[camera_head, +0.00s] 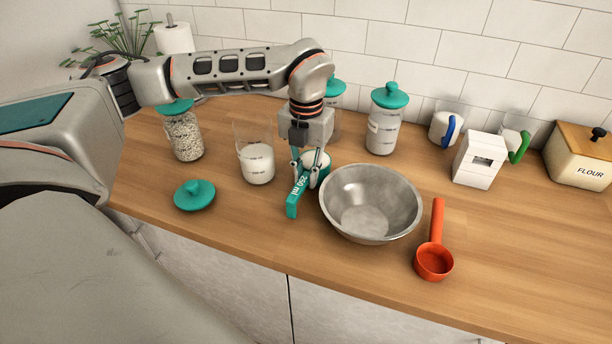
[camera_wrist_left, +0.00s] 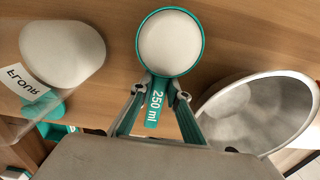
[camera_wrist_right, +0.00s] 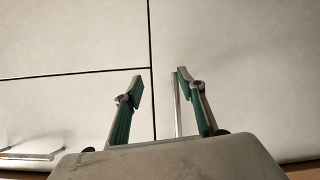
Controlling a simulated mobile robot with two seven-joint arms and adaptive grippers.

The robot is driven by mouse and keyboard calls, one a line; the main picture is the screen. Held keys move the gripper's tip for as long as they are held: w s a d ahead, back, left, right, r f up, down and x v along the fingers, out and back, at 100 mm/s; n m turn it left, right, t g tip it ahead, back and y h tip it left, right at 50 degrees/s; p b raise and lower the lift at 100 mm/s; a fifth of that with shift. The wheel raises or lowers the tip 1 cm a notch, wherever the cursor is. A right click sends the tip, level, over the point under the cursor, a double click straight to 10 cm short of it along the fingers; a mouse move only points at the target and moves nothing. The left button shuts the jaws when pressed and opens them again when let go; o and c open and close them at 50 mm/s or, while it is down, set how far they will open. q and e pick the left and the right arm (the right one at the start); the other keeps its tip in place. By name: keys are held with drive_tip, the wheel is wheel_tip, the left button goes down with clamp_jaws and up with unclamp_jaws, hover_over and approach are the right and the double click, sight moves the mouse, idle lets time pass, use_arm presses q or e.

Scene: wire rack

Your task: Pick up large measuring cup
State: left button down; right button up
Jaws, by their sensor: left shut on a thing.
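The teal measuring cup marked "250 ml" (camera_head: 292,203) is filled level with something white. It stands left of the metal bowl in the head view, its handle towards the counter's front edge. My left gripper (camera_head: 308,172) comes down from above and is shut on the handle. In the left wrist view the round cup (camera_wrist_left: 171,76) lies just beyond the fingertips (camera_wrist_left: 160,93), with the labelled handle between them. I cannot tell whether the cup touches the counter. My right gripper (camera_wrist_right: 160,82) is open and empty, in front of pale cabinet fronts.
A metal bowl (camera_head: 341,210) stands close right of the cup, with an orange scoop (camera_head: 435,250) beyond it. A glass with white contents (camera_head: 256,166) and a loose teal lid (camera_head: 194,195) are to the left. Lidded jars stand behind; a flour box (camera_head: 582,168) is far right.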

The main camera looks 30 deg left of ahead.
sight(306, 174)
use_arm(q)
wheel_tip(306, 174, up, 19)
drive_tip(key=shift+p, duration=0.35)
idle(1.3)
drive_tip(key=shift+r, duration=0.2)
